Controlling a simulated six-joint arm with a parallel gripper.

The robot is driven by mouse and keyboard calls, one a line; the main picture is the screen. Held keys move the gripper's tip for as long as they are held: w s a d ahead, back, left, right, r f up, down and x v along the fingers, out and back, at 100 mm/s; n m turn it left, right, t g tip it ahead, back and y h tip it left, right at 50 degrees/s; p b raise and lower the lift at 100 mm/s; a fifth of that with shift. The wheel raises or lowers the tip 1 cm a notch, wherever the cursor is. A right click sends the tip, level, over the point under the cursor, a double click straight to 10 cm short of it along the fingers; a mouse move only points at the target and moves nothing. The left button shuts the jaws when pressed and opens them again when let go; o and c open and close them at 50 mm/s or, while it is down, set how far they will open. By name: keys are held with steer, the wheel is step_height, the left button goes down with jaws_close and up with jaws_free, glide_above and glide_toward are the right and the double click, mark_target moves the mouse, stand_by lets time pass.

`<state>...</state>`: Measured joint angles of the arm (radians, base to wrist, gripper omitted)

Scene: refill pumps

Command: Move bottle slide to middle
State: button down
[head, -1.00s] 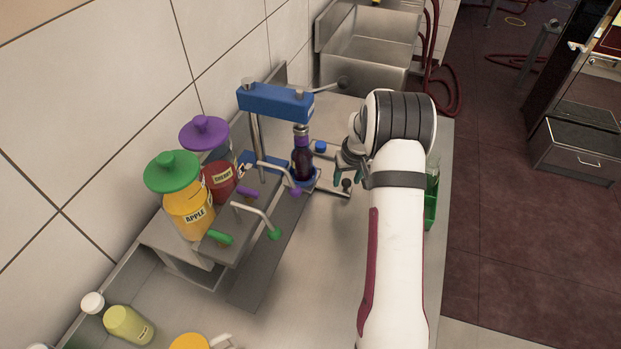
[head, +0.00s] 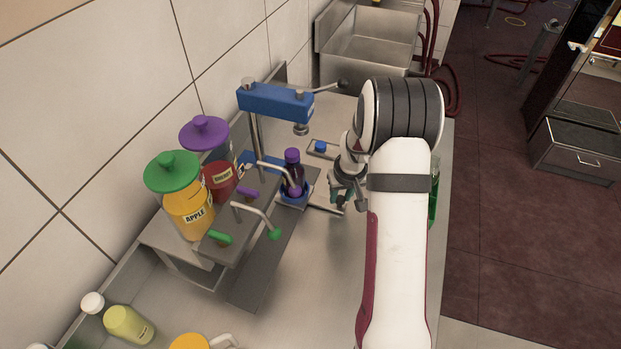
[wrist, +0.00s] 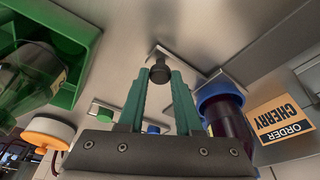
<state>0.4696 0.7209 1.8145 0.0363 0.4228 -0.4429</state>
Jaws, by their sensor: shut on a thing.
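The bottle slide (head: 324,208) is a grey plate with a blue bottle holder at its left end. A dark purple bottle with a purple top (head: 292,172) stands upright in the holder, beside the purple-tipped tap and clear of the blue press head. In the wrist view the blue holder (wrist: 218,92) and dark bottle (wrist: 232,130) show at the right. My gripper (head: 347,203) is at the slide's right end. In the wrist view its dark green fingers (wrist: 160,85) are shut on the slide's black knob (wrist: 160,72). In the head view the gripper mostly hides the knob.
The blue press (head: 275,100) stands behind the bottle. Cherry (head: 219,178) and apple (head: 188,212) jars with taps are at the left. A green tray (wrist: 75,50) holding a clear bottle is on the other side of my gripper. The front counter is mostly clear.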

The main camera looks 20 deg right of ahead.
steer(key=shift+s+a, duration=1.65)
steer(key=shift+a, duration=0.05)
steer(key=c, duration=0.5)
jaws_free()
steer(key=shift+r, duration=0.1)
steer(key=v, duration=1.5)
steer(key=shift+s+r, duration=0.1)
steer(key=shift+r, duration=0.2)
